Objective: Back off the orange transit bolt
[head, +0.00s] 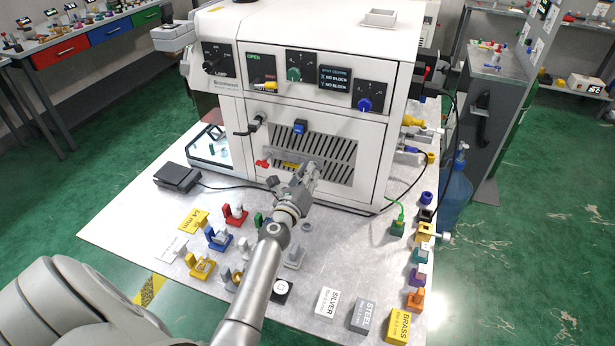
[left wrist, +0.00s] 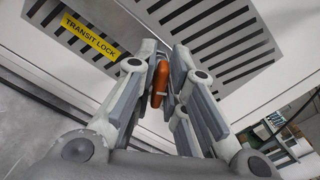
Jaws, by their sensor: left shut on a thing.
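The white machine (head: 230,120) stands on the table with its slotted front panel facing me. My left gripper (head: 304,172) reaches up to the lower part of that panel. In the left wrist view, the orange transit bolt (left wrist: 160,84) is between the two fingers of the left gripper (left wrist: 161,72), which is shut on it. The yellow TRANSIT LOCK label (left wrist: 90,37) is on the panel just left of the fingers. In the head view the gripper hides the bolt. My right gripper is not in view.
A red knob (head: 262,163) and a black handle (head: 252,125) stick out of the front left of the gripper. Coloured fixtures, such as a red one (head: 236,215) and a blue one (head: 218,238), stand under and beside my arm. A black pedal (head: 177,177) lies at left.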

